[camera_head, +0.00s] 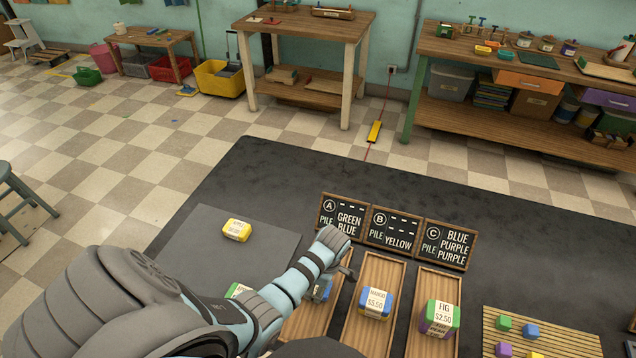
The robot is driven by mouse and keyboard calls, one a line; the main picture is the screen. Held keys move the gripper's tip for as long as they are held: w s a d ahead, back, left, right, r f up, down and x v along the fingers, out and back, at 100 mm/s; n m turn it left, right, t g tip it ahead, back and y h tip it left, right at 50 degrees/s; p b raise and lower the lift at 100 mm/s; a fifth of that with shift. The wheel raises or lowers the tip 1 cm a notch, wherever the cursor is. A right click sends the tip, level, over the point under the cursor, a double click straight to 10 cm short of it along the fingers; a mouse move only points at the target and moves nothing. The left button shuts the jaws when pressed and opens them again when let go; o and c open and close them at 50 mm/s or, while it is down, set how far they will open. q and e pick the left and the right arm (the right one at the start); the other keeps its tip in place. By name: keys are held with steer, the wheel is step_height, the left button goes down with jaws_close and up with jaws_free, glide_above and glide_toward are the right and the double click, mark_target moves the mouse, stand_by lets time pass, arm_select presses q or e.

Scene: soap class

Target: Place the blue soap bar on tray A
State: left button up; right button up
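My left gripper (332,268) is over tray A (309,321), with the arm coming in from the lower left. A blue soap bar (320,292) shows just below the fingers at tray A, partly covered by the gripper; whether the fingers touch it is unclear. Another blue bar (375,304) with a white $5.50 label sits on tray B (365,334). Tray C (423,345) bears a green and purple stack (439,318) labelled FIG $2.50. A yellow bar (237,230) lies on the grey mat (198,243). A green bar (236,290) is mostly hidden by my arm.
Sign A (341,217) reads green, blue; sign B (391,229) yellow; sign C (447,244) blue, purple, purple. They stand behind the trays. A slatted board (535,337) with small coloured cubes is at the lower right. The dark tabletop behind the signs is clear.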

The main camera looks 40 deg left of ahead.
arm_select(q)
steer(key=o, duration=0.3)
steer(key=shift+r, duration=0.1)
steer(key=shift+r, duration=0.45)
steer(key=r+p, duration=0.1)
steer(key=r, duration=0.2)
steer(key=d+r+p, duration=0.1)
steer(key=r, duration=0.3)
steer(key=r+p, duration=0.1)
steer(key=r, duration=0.3)
steer(key=shift+w+d+r+p, duration=0.2)
steer(key=shift+w+d+p, duration=0.1)
steer(key=shift+d, duration=0.1)
steer(key=shift+s+f, duration=0.1)
